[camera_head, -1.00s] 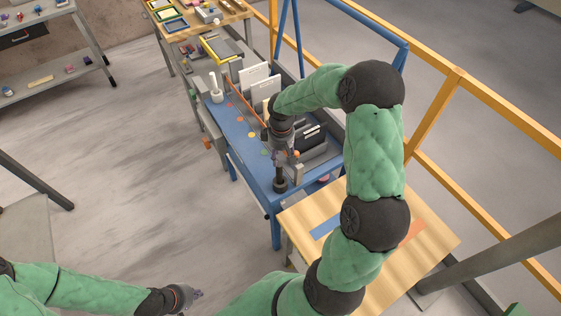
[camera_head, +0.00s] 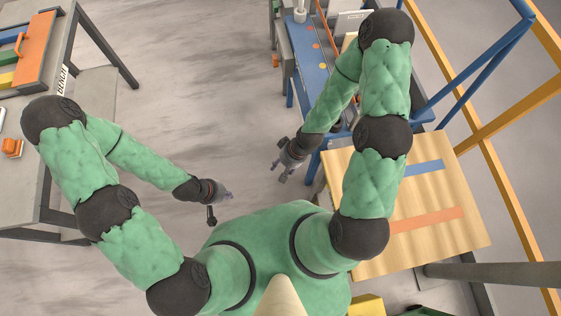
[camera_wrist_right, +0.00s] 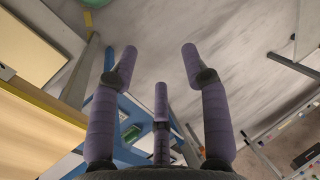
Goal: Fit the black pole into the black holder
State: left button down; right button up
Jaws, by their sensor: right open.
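I cannot make out the black pole or the black holder in either current view. Much of the blue table (camera_head: 309,62) is hidden behind my right arm or cut off at the top of the head view. My right gripper (camera_head: 280,172) hangs over the floor beside the table's left edge. In the right wrist view its purple fingers (camera_wrist_right: 158,62) are spread, with nothing between them. My left gripper (camera_head: 227,196) is over bare floor in front of my body, and its finger opening is too small to judge. A short dark piece (camera_head: 211,215) shows beside its wrist; I cannot tell what it is.
A wooden-topped table (camera_head: 430,192) with blue and orange strips stands at the right. A grey bench (camera_head: 97,110) with an orange-handled panel (camera_head: 35,48) is at the left. Yellow railing (camera_head: 500,170) runs along the right. The floor (camera_head: 200,70) between is clear.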

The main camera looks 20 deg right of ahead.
jog(key=shift+m, duration=0.5)
jog(key=s, duration=0.1)
jog(key=s+a+f, duration=0.1)
jog(key=s+a, duration=0.1)
jog(key=s, duration=0.1)
jog(key=shift+f, duration=0.2)
notch_tip(320, 180, down, 10)
jog(key=b, duration=1)
jog(key=shift+f, duration=0.25)
